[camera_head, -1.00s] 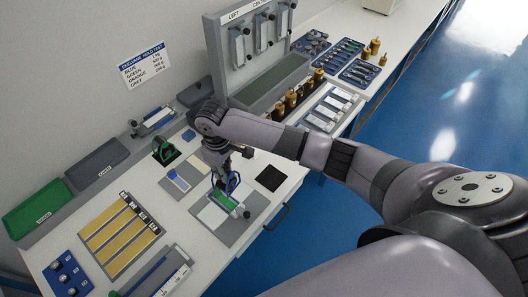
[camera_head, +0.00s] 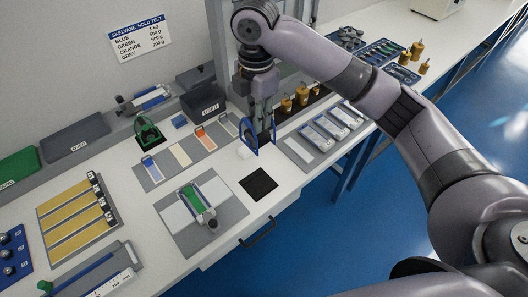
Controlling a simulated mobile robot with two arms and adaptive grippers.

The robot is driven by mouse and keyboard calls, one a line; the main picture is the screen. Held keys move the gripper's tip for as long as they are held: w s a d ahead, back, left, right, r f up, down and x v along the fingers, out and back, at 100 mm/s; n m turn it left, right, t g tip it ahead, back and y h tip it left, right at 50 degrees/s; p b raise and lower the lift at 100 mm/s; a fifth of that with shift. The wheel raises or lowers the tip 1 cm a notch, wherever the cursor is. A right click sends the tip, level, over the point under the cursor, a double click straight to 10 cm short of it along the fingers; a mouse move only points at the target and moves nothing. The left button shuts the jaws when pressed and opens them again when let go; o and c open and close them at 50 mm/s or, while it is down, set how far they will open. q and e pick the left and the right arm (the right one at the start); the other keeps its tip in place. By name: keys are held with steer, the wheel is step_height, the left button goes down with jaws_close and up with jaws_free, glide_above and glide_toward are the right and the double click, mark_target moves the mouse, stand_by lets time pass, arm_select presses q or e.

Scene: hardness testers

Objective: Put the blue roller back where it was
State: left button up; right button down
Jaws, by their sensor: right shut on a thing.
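My right gripper (camera_head: 262,122) is shut on the blue roller (camera_head: 249,137), a thin blue frame that hangs upright below the fingers. It is at the right end of the row of colour strips, just behind the bare black square pad (camera_head: 258,183). Whether the roller touches the bench surface I cannot tell. A green roller (camera_head: 149,134) stands on another black pad to the left. A grey plate (camera_head: 180,228) with a green strip (camera_head: 187,200) on it lies left of the bare pad. My left gripper is not in view.
A grey board (camera_head: 165,173) with colour strips lies behind the plate. A dark bin (camera_head: 207,104) stands at the back. Brass weights (camera_head: 302,97) and a tray (camera_head: 322,140) stand to the right. The bare pad is clear near the bench's front edge.

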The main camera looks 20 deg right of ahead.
steer(key=shift+a+f+p, duration=0.15)
steer(key=shift+f+p, duration=1.05)
steer(key=shift+f, duration=8.15)
steer(key=c, duration=1.9)
jaws_free()
steer(key=shift+s+f, duration=0.1)
steer(key=shift+f, duration=0.05)
steer(key=o, duration=0.4)
step_height(320, 180, up, 12)
steer(key=shift+r+b, duration=0.15)
steer(key=shift+b, duration=0.6)
